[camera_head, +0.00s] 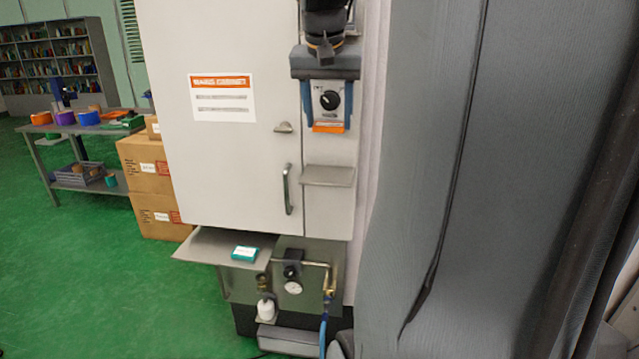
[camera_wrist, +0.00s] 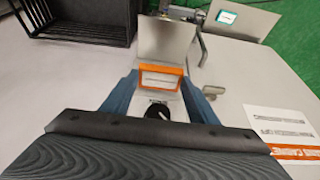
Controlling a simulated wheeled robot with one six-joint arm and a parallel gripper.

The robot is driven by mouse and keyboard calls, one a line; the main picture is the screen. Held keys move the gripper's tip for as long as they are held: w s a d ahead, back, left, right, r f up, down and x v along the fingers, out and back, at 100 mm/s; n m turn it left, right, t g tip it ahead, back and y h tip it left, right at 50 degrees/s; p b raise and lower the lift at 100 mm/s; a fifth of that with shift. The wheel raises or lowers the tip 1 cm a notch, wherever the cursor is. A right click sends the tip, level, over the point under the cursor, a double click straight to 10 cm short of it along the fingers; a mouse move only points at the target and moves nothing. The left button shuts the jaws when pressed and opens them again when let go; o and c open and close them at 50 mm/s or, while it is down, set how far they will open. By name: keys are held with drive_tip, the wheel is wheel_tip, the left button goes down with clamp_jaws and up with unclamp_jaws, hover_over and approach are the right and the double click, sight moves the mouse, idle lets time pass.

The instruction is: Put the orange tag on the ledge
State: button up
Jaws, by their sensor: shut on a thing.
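My gripper (camera_head: 328,122) points down in front of the cabinet's narrow right panel, its two blue fingers on either side of a black knob (camera_head: 330,99). It is shut on the orange tag (camera_head: 328,127), held between the fingertips. The tag also shows in the wrist view (camera_wrist: 161,79), orange-framed with a white label. The ledge (camera_head: 328,176) is a small grey metal shelf on the panel, below the tag and apart from it in the head view. The ledge (camera_wrist: 168,40) shows bare just beyond the tag in the wrist view.
A door handle (camera_head: 287,189) and latch (camera_head: 284,127) stick out left of the ledge. A lower tray (camera_head: 210,248) holds a teal box (camera_head: 245,254). A gauge (camera_head: 293,287) and pipes sit below. A grey curtain (camera_head: 440,170) hangs at right.

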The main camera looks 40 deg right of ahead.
sight(328, 173)
drive_tip(key=shift+w+f, duration=0.2)
drive_tip(key=shift+f, duration=0.55)
wheel_tip(328, 173, down, 9)
drive_tip(key=shift+f+p, duration=0.1)
drive_tip(key=shift+p, duration=0.5)
drive_tip(key=shift+f, duration=0.1)
drive_tip(key=o, duration=1.1)
